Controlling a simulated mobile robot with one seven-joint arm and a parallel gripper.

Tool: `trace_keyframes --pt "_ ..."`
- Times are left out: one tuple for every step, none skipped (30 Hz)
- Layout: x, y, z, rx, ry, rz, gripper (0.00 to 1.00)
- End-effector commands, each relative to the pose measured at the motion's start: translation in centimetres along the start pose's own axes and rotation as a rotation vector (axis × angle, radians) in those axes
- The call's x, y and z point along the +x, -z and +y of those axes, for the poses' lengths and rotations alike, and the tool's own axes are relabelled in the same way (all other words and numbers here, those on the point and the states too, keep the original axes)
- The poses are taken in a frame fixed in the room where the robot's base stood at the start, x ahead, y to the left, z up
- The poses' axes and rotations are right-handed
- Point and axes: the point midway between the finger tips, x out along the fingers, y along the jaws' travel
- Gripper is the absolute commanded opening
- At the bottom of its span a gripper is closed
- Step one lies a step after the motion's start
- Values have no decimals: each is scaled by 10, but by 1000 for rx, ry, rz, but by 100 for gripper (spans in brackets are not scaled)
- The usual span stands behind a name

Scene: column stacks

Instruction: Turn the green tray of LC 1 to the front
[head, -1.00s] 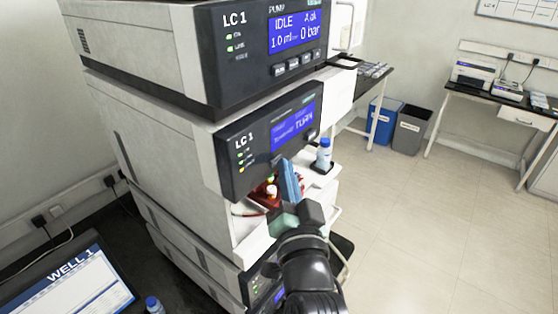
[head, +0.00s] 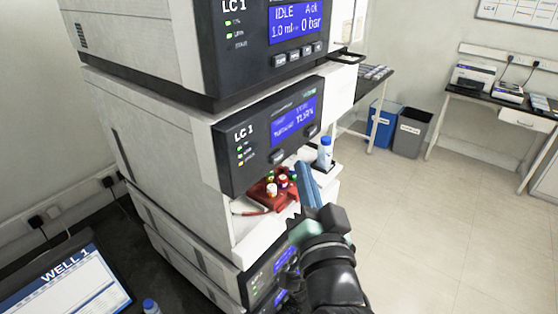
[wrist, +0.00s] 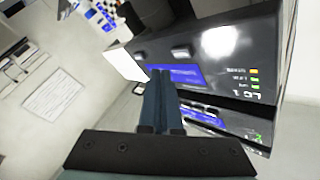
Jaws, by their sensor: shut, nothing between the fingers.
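The LC 1 sampler unit (head: 268,135) has an open bay below its panel, and its display text is too blurred to read surely. A red tray (head: 259,196) with several capped vials faces the front of the bay. A small green spot shows behind the vials; I cannot tell whether it is the green tray or a cap. My gripper (head: 304,168) is shut and empty, its blue fingers in front of the bay, to the right of the red tray. In the wrist view my shut fingers (wrist: 160,75) point past the upside-down LC 1 panel (wrist: 225,60).
A blue-capped bottle (head: 325,152) stands on a ledge right of the bay, close to my fingers. The pump unit (head: 270,35) is above. Bins (head: 409,132) and a side bench (head: 490,100) stand behind; the floor at right is clear.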

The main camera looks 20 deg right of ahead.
Motion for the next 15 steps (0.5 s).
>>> trace_keyframes --pt "-5 0 5 1 0 2 0" --pt "-7 1 6 0 0 1 0" --pt "-10 4 8 -1 0 2 0" --pt "-12 6 10 0 0 2 0" --pt "-14 7 12 0 -1 1 0" --pt "-16 9 13 0 -1 2 0" --pt "-18 11 14 1 0 1 0" --pt "-19 12 15 1 1 1 0" --pt "-21 13 16 0 1 0 0" --pt "-22 14 17 0 1 0 0" --pt "-23 15 17 0 1 0 0" --pt "-24 16 17 0 1 0 0" --pt "-24 16 17 0 2 -1 0" --pt "-24 16 17 0 2 -1 0" --pt "-24 16 17 0 2 -1 0"
